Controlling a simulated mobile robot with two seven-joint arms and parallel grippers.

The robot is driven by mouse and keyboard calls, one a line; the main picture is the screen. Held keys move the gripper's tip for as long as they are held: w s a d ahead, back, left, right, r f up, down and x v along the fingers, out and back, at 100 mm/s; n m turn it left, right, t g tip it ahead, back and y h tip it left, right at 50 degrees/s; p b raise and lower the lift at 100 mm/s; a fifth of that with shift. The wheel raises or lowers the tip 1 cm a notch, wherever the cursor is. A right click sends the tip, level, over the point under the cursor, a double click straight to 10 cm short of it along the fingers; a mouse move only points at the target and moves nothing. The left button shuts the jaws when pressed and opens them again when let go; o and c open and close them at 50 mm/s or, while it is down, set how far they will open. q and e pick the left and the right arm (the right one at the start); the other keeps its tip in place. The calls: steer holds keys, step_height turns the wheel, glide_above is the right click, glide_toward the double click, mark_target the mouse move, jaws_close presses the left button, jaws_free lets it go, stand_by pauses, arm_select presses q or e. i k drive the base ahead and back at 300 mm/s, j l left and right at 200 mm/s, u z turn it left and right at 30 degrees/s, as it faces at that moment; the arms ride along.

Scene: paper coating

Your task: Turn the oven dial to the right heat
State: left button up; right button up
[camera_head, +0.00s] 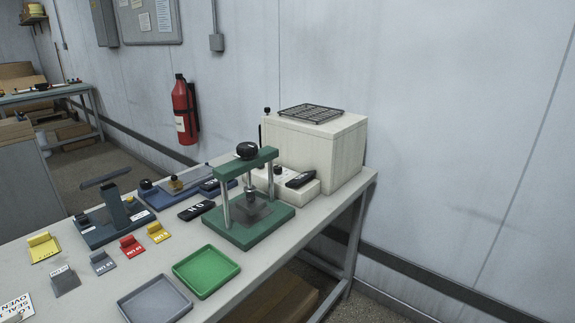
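A cream box (340,150), which looks like the oven, stands at the far right end of the table with a black wire rack (311,112) on top. A lower cream block (310,192) sits against its front, with a dark tag lying on it and a small dark knob (278,170) at its back. I cannot tell whether this knob is the dial, and no heat marks are readable. A green press (262,228) with a black top knob stands in front and hides part of the block. Neither of my grippers is in view.
A green tray (206,271) and a grey tray (155,303) lie at the table's front edge. Several coloured label stands (131,246) and blue-grey tools (112,225) fill the left side. A fire extinguisher (185,110) hangs on the wall behind.

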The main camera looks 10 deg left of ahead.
mark_target(278, 170)
steer(key=i+l, duration=0.25)
steer(key=l, duration=0.15)
steer(key=i+l, duration=0.25)
steer(key=l, duration=0.15)
steer(key=i+l+u, duration=0.15)
steer(key=u, duration=0.2)
steer(key=i+l+u, duration=0.1)
steer(key=l+u, duration=0.25)
